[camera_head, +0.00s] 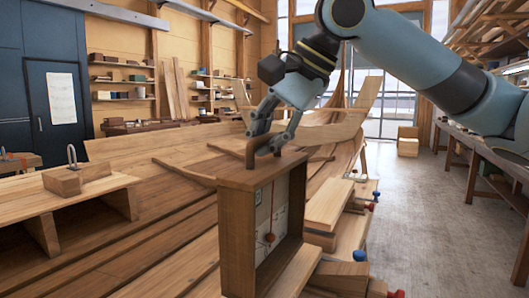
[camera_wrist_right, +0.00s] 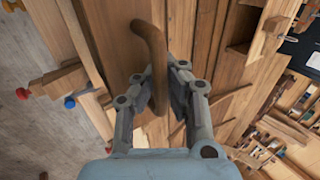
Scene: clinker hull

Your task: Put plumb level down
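The plumb level is a tall wooden box frame (camera_head: 237,232) with a pale inner panel, a red-brown bob on a line and a curved wooden handle on top. It is upright in the middle front of the head view. My right gripper (camera_head: 273,143) is at the handle from above. In the right wrist view the handle (camera_wrist_right: 153,50) runs between the two fingers of my right gripper (camera_wrist_right: 160,96), which appear closed against its sides. Whether the box's underside touches the planks cannot be told. My left gripper is not in view.
The planked hull (camera_head: 150,228) spreads left and behind the level. Stacked boards (camera_head: 328,206) and clamps with red and blue ends (camera_head: 376,196) lie close on its right. A wooden block with a metal shackle (camera_head: 75,178) sits on a bench at left. The floor (camera_head: 425,225) at right is clear.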

